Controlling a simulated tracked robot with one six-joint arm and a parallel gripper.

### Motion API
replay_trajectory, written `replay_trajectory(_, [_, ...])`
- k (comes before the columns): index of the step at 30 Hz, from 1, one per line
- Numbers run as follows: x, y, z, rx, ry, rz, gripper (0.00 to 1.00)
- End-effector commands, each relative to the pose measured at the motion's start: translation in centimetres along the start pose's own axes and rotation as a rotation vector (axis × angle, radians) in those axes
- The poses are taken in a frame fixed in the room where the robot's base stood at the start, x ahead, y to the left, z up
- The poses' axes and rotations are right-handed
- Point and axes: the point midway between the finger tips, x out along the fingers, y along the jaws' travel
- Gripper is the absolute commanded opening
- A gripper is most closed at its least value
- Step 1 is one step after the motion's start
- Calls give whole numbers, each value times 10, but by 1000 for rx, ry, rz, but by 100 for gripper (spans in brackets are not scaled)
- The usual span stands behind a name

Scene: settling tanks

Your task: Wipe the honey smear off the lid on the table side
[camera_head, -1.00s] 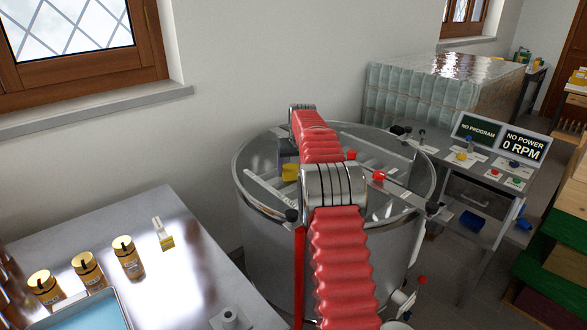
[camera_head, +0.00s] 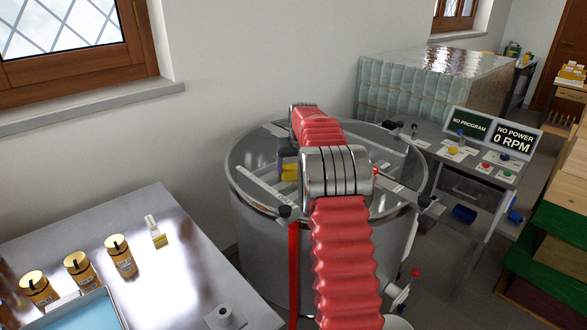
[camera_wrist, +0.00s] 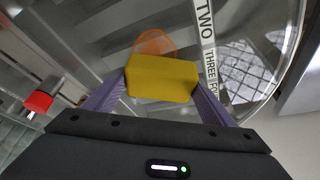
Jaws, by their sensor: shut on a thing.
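The lid (camera_head: 257,157) is the clear round top of the large metal tank, with pale strips across it. In the wrist view, the lid (camera_wrist: 226,22) shows label strips reading TWO and THREE. An orange-brown honey smear (camera_wrist: 156,42) lies on it, partly hidden behind a yellow sponge (camera_wrist: 163,79). My gripper (camera_wrist: 160,86) is shut on the sponge, one purple finger at each side. In the head view, the sponge (camera_head: 290,172) is over the lid, partly hidden by my arm. I cannot tell whether it touches the lid.
A metal table (camera_head: 185,235) at the left holds several honey jars (camera_head: 120,256), a blue-filled tray (camera_head: 85,312) and a small brush-like item (camera_head: 156,233). Green and wooden boxes (camera_head: 545,235) stand at far right.

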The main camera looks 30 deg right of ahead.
Motion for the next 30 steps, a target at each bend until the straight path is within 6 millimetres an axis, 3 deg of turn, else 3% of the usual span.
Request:
replay_trajectory(13, [-10, 14, 23, 2, -1, 0, 60])
replay_trajectory(30, [-14, 19, 30, 2, 0, 0, 60])
